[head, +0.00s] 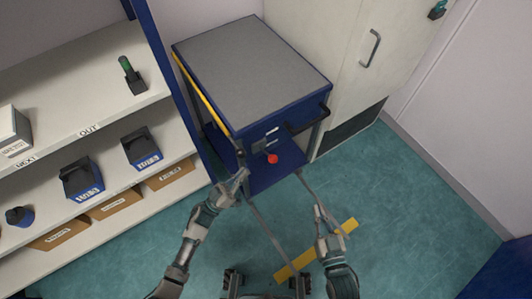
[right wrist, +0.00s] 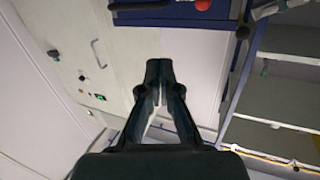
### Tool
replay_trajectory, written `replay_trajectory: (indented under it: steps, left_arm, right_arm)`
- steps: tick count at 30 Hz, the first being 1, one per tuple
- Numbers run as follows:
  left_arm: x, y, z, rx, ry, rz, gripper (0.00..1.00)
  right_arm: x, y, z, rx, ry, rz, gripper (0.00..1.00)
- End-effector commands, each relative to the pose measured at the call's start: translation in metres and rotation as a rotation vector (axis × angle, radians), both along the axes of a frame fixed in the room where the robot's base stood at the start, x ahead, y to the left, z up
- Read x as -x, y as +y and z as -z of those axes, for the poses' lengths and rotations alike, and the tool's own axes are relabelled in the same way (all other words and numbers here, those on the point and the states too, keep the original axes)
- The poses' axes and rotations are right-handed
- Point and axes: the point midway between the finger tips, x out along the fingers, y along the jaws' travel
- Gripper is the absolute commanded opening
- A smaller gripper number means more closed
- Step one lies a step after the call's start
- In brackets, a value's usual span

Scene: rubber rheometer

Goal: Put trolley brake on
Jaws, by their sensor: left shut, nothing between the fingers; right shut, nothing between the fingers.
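The blue trolley (head: 285,107) with a grey top stands ahead of me, a black handle (head: 308,119) on its near side. A round red knob (head: 272,158) sits low on that side, and it also shows at the top of the right wrist view (right wrist: 203,4). I cannot tell whether this knob is the brake. My left gripper (head: 241,174) is shut and empty, close to the trolley's near left corner, left of the red knob; I cannot tell if it touches. My right gripper (head: 318,208) is shut and empty over the floor in front of the trolley, and its closed fingers (right wrist: 160,72) show in the wrist view.
A white shelf unit (head: 105,115) with bins and boxes stands close on the left, its blue post near the trolley. A pale cabinet (head: 352,75) with a handle is behind right. A yellow strip (head: 290,270) marks the floor. The green floor at right is clear.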

Motion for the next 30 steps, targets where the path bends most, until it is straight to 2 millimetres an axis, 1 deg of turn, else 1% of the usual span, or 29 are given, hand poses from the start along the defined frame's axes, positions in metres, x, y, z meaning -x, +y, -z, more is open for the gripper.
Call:
replay_trajectory:
  steps: [8, 11, 17, 25, 27, 30]
  left_arm:
    - [-0.002, -0.001, -0.001, 0.0, 0.0, -0.002, 0.0]
    - [-0.006, -0.006, -0.004, 0.001, 0.0, -0.002, 0.0]
    - [-0.026, -0.028, -0.021, 0.002, -0.002, -0.003, 0.0]
    - [-0.061, -0.066, -0.05, 0.002, 0.0, -0.003, 0.0]
    - [-0.06, -0.068, -0.034, 0.001, 0.01, -0.004, 0.0]
    - [-0.059, -0.071, -0.022, 0.001, 0.008, -0.004, 0.0]
  right_arm:
    - [-0.001, -0.001, 0.0, 0.0, 0.001, 0.0, 0.0]
    - [-0.001, 0.0, 0.0, -0.002, -0.005, 0.0, 0.0]
    - [-0.003, 0.0, -0.002, -0.011, -0.034, 0.0, 0.0]
    - [-0.002, 0.002, -0.017, -0.041, -0.133, -0.002, 0.0]
    - [-0.001, 0.004, -0.025, -0.064, -0.206, -0.001, 0.0]
    - [0.001, 0.004, -0.037, -0.094, -0.301, -0.001, 0.0]
